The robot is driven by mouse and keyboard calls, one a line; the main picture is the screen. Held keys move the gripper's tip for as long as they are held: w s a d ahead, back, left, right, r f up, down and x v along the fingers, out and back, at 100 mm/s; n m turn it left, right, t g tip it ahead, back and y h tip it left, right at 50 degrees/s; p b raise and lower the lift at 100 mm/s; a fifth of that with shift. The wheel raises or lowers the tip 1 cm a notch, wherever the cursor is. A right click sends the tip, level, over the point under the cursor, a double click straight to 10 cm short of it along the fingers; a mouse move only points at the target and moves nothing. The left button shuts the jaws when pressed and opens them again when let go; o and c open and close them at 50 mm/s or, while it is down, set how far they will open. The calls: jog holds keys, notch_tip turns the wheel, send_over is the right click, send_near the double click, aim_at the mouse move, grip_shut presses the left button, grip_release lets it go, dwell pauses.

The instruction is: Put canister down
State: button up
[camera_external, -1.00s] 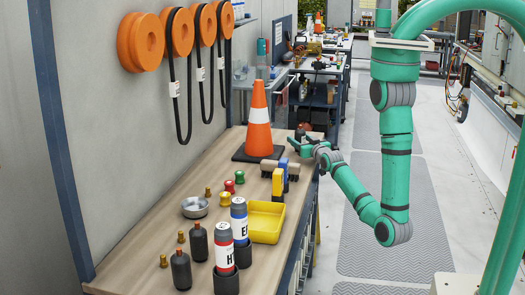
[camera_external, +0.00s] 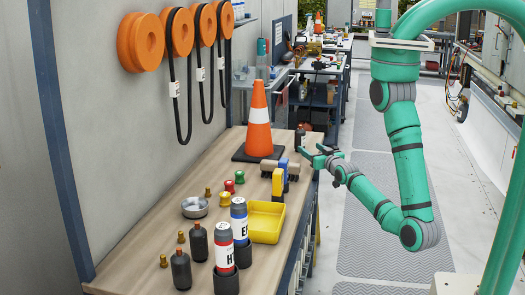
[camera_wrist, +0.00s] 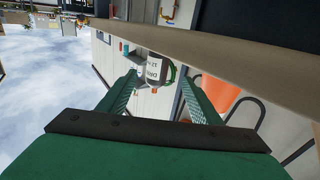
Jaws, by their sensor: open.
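My gripper (camera_external: 312,156) is just in front and to the right of the canister, at the bench's right edge. Its fingers are spread, and in the wrist view my gripper (camera_wrist: 160,84) holds nothing. A gap to the canister shows in the external view.
An orange and white cone (camera_external: 259,120) stands left of the canister. A blue and yellow tool (camera_external: 280,178) lies near the gripper. A yellow tray (camera_external: 265,222), labelled cylinders (camera_external: 224,248) and dark bottles (camera_external: 181,270) fill the bench's near end. The aisle right of the bench is clear.

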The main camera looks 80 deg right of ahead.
aim_at(304, 135)
dwell(0.4)
jog(key=shift+y, duration=0.8)
jog(key=d, duration=0.3)
jog(key=w+d, duration=0.1)
jog(key=d, duration=0.1)
jog(key=shift+r, duration=0.3)
jog(key=w+y, duration=0.1)
jog(key=w+d+r+n+y, duration=0.1)
jog(key=shift+d+r+n+y, duration=0.25)
jog(key=shift+r+n+y, duration=0.05)
jog(key=shift+y, duration=0.1)
jog(key=shift+w+d+r+n+y, duration=0.15)
jog(key=shift+r+n+y, duration=0.2)
jog(key=shift+n+y, duration=0.15)
jog(key=shift+w+d+r+n+y, duration=0.1)
jog(key=shift+w+r+n+y, duration=0.05)
jog(key=shift+r+n+y, duration=0.3)
jog(key=shift+x, duration=3.8)
jog(key=shift+a, duration=0.1)
jog(key=c, duration=1.5)
